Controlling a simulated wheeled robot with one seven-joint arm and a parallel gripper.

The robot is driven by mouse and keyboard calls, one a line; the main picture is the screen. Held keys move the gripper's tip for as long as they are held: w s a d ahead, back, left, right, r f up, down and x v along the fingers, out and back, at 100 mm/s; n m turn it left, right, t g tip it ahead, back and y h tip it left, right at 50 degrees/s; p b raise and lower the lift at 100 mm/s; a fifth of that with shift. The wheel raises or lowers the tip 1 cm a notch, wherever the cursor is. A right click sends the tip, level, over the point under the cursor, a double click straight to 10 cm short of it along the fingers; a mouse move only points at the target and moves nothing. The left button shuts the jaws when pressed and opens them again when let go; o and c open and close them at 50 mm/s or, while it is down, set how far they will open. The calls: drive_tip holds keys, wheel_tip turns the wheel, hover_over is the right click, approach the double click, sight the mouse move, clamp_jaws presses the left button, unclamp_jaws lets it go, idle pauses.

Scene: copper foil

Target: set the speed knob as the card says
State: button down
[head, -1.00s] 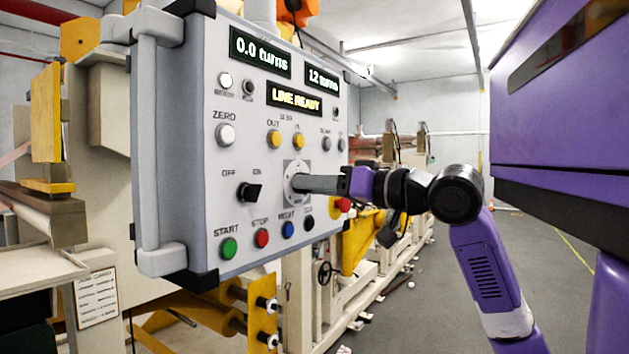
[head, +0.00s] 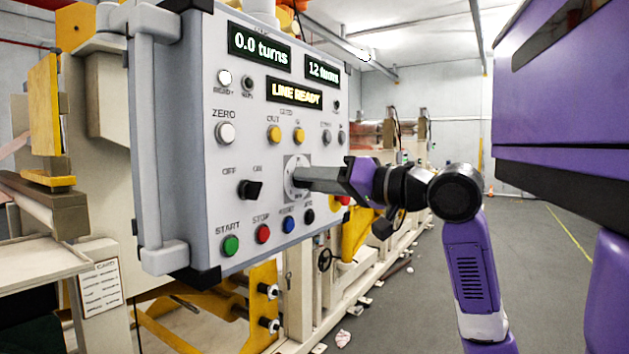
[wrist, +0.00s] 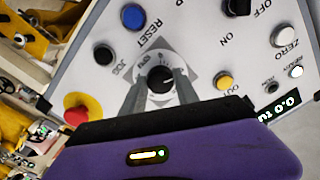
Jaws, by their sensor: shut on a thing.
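The speed knob (wrist: 160,79) is black and round. It sits on a pale dial plate with marks, which shows in the head view (head: 293,168) low on the panel's right half. My gripper (wrist: 160,86) is shut on the knob, one finger on each side. In the head view my gripper (head: 303,178) reaches the dial from the right, and its fingers hide the knob. The dial marks are too small to read. The card (head: 100,288) hangs at the lower left; its writing is too small to read.
The grey control panel (head: 190,90) has displays reading "0.0 turns" (head: 259,46), "12 turns" (head: 322,71) and "LINE READY" (head: 295,93). Close to the dial are the blue reset button (head: 288,224), a black jog button (wrist: 103,55) and a red button (wrist: 75,108). Open floor lies right.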

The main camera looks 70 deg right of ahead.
drive_tip(key=c, duration=0.9)
unclamp_jaws()
drive_tip(key=shift+b+v, duration=0.75)
drive_tip(key=shift+v, duration=3.2)
